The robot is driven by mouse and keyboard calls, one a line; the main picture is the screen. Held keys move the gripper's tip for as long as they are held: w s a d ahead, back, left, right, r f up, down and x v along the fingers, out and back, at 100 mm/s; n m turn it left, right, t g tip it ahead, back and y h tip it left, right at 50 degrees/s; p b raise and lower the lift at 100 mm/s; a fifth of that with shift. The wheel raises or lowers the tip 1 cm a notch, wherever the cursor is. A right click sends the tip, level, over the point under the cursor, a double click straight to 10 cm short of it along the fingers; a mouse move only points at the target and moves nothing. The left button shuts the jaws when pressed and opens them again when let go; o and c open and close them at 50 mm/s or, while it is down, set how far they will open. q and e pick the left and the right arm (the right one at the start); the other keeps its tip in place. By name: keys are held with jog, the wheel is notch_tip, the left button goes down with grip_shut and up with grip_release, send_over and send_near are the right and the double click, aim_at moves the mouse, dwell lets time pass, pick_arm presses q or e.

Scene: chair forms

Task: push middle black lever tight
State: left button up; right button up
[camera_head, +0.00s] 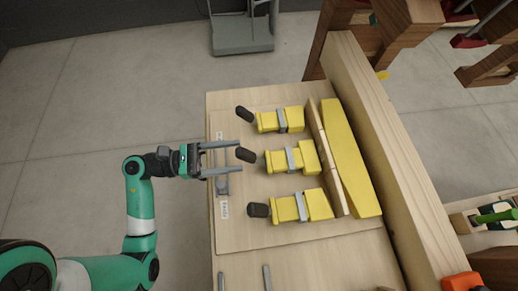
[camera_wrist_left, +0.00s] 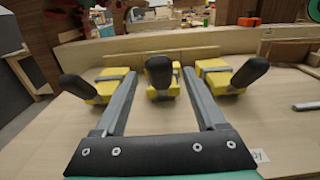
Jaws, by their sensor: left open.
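Three yellow toggle clamps with black levers sit in a row on a light wooden board (camera_head: 240,235). The middle black lever (camera_head: 245,155) points toward my left gripper (camera_head: 240,157), which is open with a grey finger on either side of the lever's end. In the left wrist view the middle lever (camera_wrist_left: 159,70) stands up between and beyond the two fingers (camera_wrist_left: 158,85). I cannot tell whether a finger touches it. The middle clamp's yellow body (camera_head: 290,158) lies behind it. The upper lever (camera_head: 245,114) and lower lever (camera_head: 258,210) are outside the fingers. My right gripper is not in view.
A thin wooden strip and a yellow bar (camera_head: 350,160) lie beyond the clamps, against a long wooden beam (camera_head: 385,150). Grey metal pieces lie on the board's near part. Wooden furniture stands at the upper right. Open floor lies left of the board.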

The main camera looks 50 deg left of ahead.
aim_at(250, 154)
pick_arm(q)
jog(key=x, duration=0.7)
jog(key=shift+w+d, duration=0.1)
jog(key=shift+w, duration=0.05)
grip_shut()
dwell(1.1)
